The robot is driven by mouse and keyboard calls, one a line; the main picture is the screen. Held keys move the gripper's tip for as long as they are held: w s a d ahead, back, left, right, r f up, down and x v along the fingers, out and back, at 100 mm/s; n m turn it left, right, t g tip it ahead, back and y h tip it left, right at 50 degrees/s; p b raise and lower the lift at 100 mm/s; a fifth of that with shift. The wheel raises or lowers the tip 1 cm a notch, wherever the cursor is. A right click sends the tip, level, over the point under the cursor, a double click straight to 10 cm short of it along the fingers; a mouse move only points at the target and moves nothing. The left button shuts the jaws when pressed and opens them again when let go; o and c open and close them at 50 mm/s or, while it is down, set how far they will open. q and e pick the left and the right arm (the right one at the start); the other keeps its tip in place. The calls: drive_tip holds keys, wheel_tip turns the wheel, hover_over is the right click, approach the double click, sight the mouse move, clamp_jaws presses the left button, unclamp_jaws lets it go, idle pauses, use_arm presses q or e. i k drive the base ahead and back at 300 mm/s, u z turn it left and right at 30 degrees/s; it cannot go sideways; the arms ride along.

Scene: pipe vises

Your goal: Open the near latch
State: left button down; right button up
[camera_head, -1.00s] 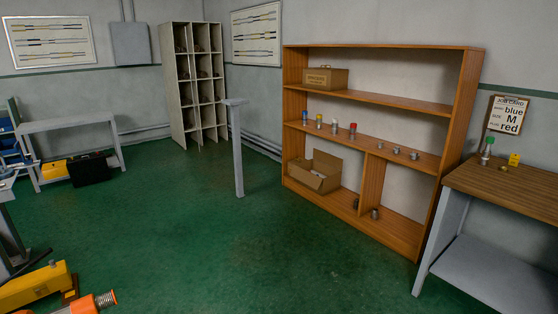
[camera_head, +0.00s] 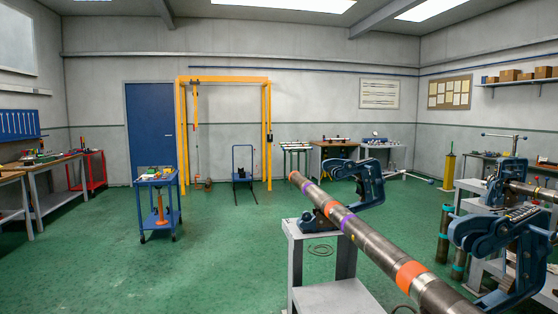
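A long steel pipe (camera_head: 372,242) with orange and purple bands runs from the middle of the view down to the bottom right. A blue pipe vise (camera_head: 362,183) stands around its far part on a grey stand (camera_head: 293,246). A nearer blue vise (camera_head: 492,232) stands at the bottom right, partly cut off by the frame edge. I cannot tell whether either vise's latch is open or shut. Neither of my grippers is in view.
Another pipe (camera_head: 533,191) in a blue vise (camera_head: 506,178) lies behind at the right. A blue cart (camera_head: 157,204) and a yellow gantry (camera_head: 224,80) stand farther off. Green floor (camera_head: 200,270) is clear at the front left.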

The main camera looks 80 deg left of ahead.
sight(327, 164)
drive_tip(key=u, duration=2.65)
drive_tip(key=k, duration=1)
drive_tip(key=u, duration=0.9)
drive_tip(key=i, duration=3.75)
drive_tip(key=z, duration=0.7)
drive_tip(key=i, duration=1)
drive_tip(key=z, duration=1.5)
drive_tip(key=i, duration=0.9)
drive_tip(key=z, duration=0.95)
